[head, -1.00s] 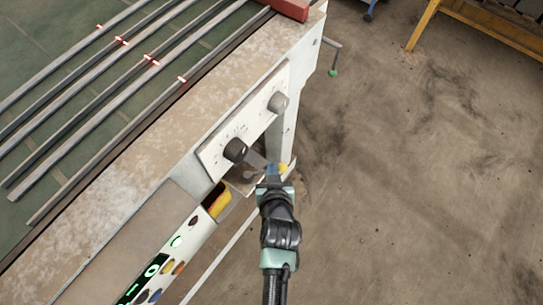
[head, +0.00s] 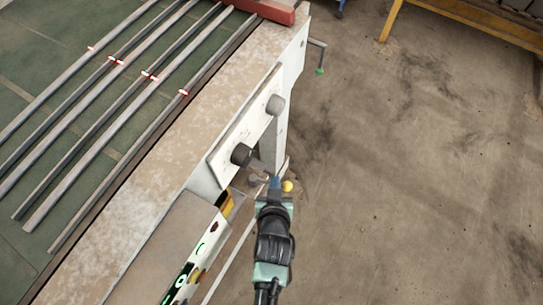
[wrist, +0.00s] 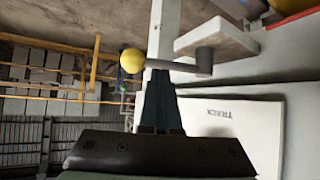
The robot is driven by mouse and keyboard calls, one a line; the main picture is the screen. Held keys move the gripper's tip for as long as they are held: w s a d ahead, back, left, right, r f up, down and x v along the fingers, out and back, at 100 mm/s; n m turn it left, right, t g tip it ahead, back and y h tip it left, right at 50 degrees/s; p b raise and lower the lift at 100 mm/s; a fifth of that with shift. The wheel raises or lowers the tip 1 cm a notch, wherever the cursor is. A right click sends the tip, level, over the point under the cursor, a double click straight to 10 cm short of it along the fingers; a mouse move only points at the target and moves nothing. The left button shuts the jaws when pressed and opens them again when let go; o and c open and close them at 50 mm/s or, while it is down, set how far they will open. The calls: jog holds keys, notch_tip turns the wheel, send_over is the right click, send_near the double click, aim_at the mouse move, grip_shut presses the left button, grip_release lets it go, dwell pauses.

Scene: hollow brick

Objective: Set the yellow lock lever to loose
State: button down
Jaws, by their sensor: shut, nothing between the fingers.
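The lock lever has a yellow ball knob (wrist: 131,61) on a grey rod that runs right to a block-like pivot (wrist: 204,62) in the wrist view. In the head view the yellow ball (head: 287,186) shows just right of my gripper (head: 274,182), low beside the machine's side panel. My gripper's fingers (wrist: 157,88) are shut with nothing between them. Their tips overlap the rod close to the ball in the wrist view; I cannot tell whether they touch it. The rod is partly hidden in the head view.
A white panel (head: 226,158) with a dark knob (head: 241,154) and a grey knob (head: 275,104) is on the machine's side. A control strip with lit buttons (head: 201,250) lies below. A crank handle (head: 319,58) sticks out farther back. The floor at right (head: 420,170) is clear.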

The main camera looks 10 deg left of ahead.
jog(key=shift+s, duration=0.1)
jog(key=shift+d, duration=0.15)
jog(key=shift+s+d, duration=0.3)
jog(key=shift+d, duration=0.25)
jog(key=shift+r, duration=0.1)
